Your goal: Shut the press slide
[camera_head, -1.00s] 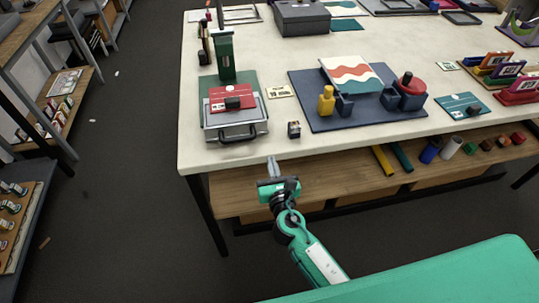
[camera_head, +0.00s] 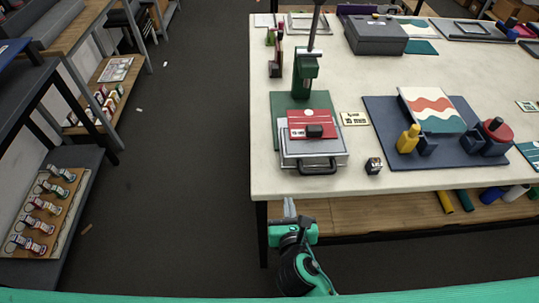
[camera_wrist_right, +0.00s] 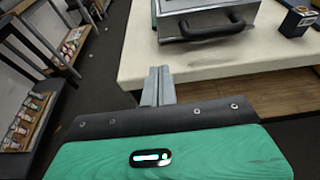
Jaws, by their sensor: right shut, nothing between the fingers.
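The press (camera_head: 305,75) is a green upright post with a lever on a green base (camera_head: 322,104), near the table's left end. Its grey slide (camera_head: 330,160) sticks out toward the table's front edge, with a dark handle (camera_head: 318,169) on its front. The handle also shows in the right wrist view (camera_wrist_right: 212,27). A red plate (camera_head: 303,120) with a black knob lies on the slide. My right gripper (camera_head: 289,207) is shut and empty, in front of the table edge and apart from the handle; its fingers (camera_wrist_right: 158,87) are together in the wrist view. My left gripper is not in view.
A small dark box (camera_head: 374,166) stands right of the slide; it is at the upper right of the wrist view (camera_wrist_right: 298,21). A blue mat (camera_head: 386,108) with a yellow bottle (camera_head: 408,140) lies further right. The table front edge (camera_head: 400,189) is close to my gripper.

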